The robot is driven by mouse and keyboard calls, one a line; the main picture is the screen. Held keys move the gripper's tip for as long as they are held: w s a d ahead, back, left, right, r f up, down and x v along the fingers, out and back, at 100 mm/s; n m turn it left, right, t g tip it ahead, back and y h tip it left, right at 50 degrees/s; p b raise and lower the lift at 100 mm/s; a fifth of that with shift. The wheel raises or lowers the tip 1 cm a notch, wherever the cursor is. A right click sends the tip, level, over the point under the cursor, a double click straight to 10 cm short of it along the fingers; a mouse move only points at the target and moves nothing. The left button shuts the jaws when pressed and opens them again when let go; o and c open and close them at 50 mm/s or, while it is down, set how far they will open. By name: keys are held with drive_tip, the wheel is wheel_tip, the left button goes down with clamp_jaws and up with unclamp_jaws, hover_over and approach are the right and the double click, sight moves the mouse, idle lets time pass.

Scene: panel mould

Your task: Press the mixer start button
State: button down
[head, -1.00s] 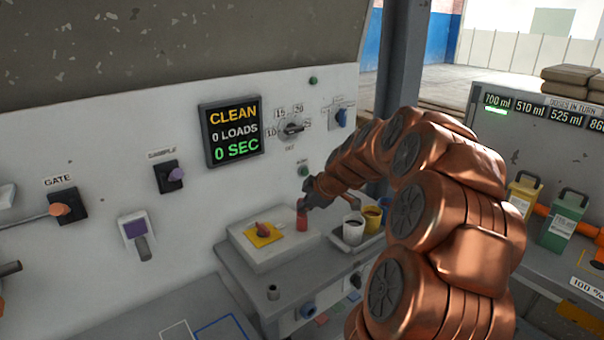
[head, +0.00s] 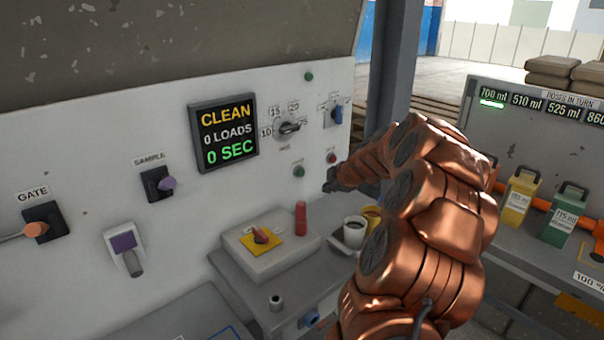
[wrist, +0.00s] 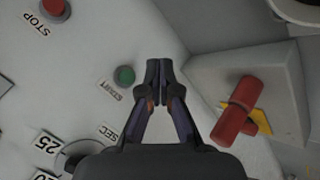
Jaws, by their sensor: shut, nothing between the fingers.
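The green start button (head: 299,171) sits on the white wall panel below the dial. It also shows in the wrist view (wrist: 124,76), with its START label beside it. The red stop button (head: 332,158) is to its right and shows at the wrist view's top left (wrist: 54,8). My gripper (head: 328,186) is shut and empty, to the right of and slightly below the green button in the head view. In the wrist view the closed fingertips (wrist: 159,66) appear just right of the green button, and no contact is visible.
A red cylinder (head: 301,217) stands on a grey box (head: 243,252) beside a red knob on a yellow plate (head: 260,240). Cups (head: 354,232) stand to the right. A dial (head: 288,128) and a display reading CLEAN, 0 LOADS, 0 SEC (head: 226,135) are above.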

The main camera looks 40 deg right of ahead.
sight(301, 172)
drive_tip(key=w+p, duration=0.3)
drive_tip(key=w, duration=0.5)
drive_tip(key=shift+w+p, duration=0.25)
drive_tip(key=shift+p, duration=0.05)
drive_tip(key=shift+d, duration=0.1)
drive_tip(key=shift+w+f+b, duration=0.1)
drive_tip(key=shift+w+b, duration=0.15)
drive_tip(key=shift+b, duration=0.35)
idle(0.9)
drive_tip(key=shift+w+b, duration=0.55)
drive_tip(key=shift+w, duration=0.1)
idle(0.9)
drive_tip(key=shift+s, duration=0.15)
drive_tip(key=shift+s+b, duration=0.8)
drive_tip(key=shift+b, duration=0.35)
